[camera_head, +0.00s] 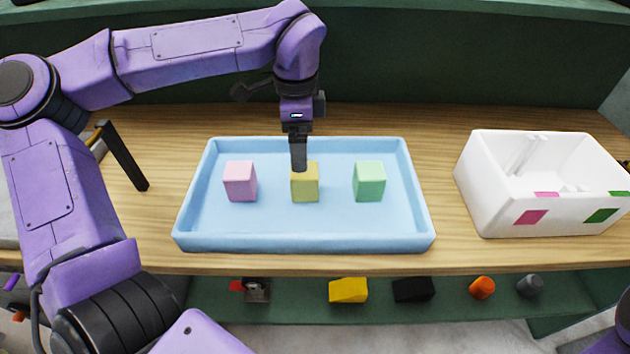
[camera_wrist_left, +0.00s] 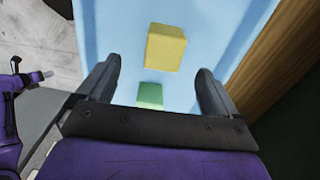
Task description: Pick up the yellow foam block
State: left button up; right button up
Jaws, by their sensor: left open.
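The yellow foam block (camera_head: 304,186) stands in the middle of the blue tray (camera_head: 300,243), between a pink block (camera_head: 240,183) and a green block (camera_head: 369,183). My left gripper (camera_head: 299,166) points down over the yellow block in the head view, and its finger hides part of that block. In the left wrist view the gripper (camera_wrist_left: 158,80) is open with nothing held. There the yellow block (camera_wrist_left: 166,47) lies beyond the fingertips, and the green block (camera_wrist_left: 150,95) shows between the fingers. My right gripper is out of view.
A white bin (camera_head: 480,190) with pink and green patches stands on the wooden table (camera_head: 150,220) to the right. Several small objects lie on a green shelf (camera_head: 300,312) below. The table between tray and bin is clear.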

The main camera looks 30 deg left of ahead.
aim_at(301, 178)
pick_arm(q)
jog(key=shift+s+f, duration=0.1)
jog(key=shift+f, duration=0.4)
jog(key=f, duration=0.3)
jog(key=f+p, duration=0.1)
jog(key=f, duration=0.3)
jog(key=w+f, duration=0.1)
jog(key=f, duration=0.2)
jog(key=shift+a+f, duration=0.2)
jog(key=shift+f, duration=0.05)
jog(key=c, duration=1)
jog(key=shift+r, duration=0.2)
